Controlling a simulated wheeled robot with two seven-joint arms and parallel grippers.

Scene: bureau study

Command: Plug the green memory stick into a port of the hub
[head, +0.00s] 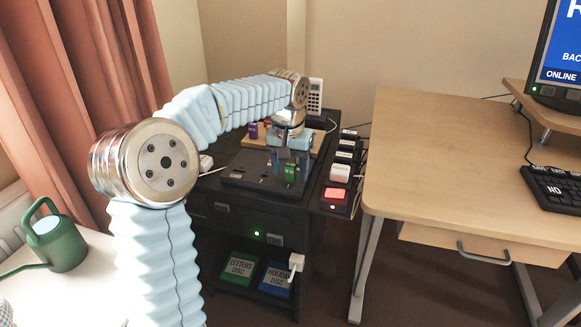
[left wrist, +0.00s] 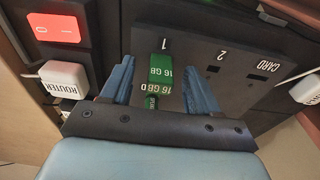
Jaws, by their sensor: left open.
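The green memory stick (left wrist: 160,68), marked 16 GB, stands at port 1 of the dark hub (left wrist: 215,45). In the head view the stick (head: 290,174) stands upright near the right front of the hub (head: 245,168). I cannot tell how deep it sits in the port. Slots marked 2 and CARD beside it look empty. My left gripper (head: 289,158) is open and points down over the stick. In the left wrist view its blue fingers (left wrist: 158,80) stand on either side of the stick, with gaps. My right gripper is not in view.
A power strip with a red switch (head: 335,193) and a white router plug (head: 340,173) runs right of the hub. A purple object (head: 253,130) stands behind. Below are disc boxes (head: 240,268). A wooden desk (head: 450,150) stands right, a watering can (head: 58,240) left.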

